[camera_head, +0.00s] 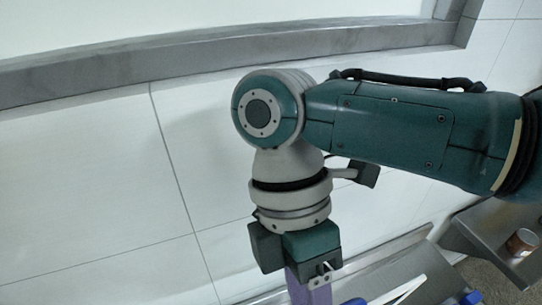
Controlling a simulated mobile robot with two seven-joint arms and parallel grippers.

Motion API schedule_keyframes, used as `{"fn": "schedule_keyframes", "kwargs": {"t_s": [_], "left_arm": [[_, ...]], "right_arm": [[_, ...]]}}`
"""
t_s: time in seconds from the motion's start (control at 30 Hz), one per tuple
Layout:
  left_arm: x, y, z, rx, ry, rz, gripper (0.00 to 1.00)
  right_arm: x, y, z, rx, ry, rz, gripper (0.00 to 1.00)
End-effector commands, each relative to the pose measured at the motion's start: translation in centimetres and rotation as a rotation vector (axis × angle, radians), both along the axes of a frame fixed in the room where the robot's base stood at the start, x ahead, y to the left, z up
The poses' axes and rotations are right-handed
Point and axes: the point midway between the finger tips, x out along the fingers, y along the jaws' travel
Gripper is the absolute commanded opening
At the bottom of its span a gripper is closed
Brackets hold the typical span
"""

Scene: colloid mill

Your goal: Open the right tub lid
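My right arm comes in from the right, and my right gripper (297,254) points down near the bottom edge. A purple piece (308,290) shows directly below the gripper body and is cut off by the frame edge. I cannot tell whether it is held or whether the fingers are open or shut. No tub or tub lid can be made out in this view. My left gripper is not in view.
A white tiled wall (100,190) with a grey metal frame (200,62) stands behind the arm. A steel surface (385,275) lies at the bottom, with a white strip (399,291) and blue items (470,298). A brown jar (521,242) sits at the far right.

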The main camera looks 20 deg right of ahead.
Motion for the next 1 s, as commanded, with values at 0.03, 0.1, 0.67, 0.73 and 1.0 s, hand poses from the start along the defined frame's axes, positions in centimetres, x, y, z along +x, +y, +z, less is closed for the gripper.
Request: {"fn": "schedule_keyframes", "kwargs": {"t_s": [0.03,0.1,0.67,0.73,1.0], "left_arm": [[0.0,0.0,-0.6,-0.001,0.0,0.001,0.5],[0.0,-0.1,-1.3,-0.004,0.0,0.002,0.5],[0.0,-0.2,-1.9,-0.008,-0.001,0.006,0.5],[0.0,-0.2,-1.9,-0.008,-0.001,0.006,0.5],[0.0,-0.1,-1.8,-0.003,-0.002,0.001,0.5]], "right_arm": [[0.6,0.0,0.5,0.002,-0.008,0.001,0.52],[1.2,0.1,1.6,0.002,-0.008,0.001,0.52],[3.9,0.0,7.8,-0.002,-0.001,0.0,0.52],[3.9,0.0,7.8,-0.002,-0.001,0.0,0.52],[3.8,0.1,7.6,0.0,-0.002,-0.001,0.52]]}}
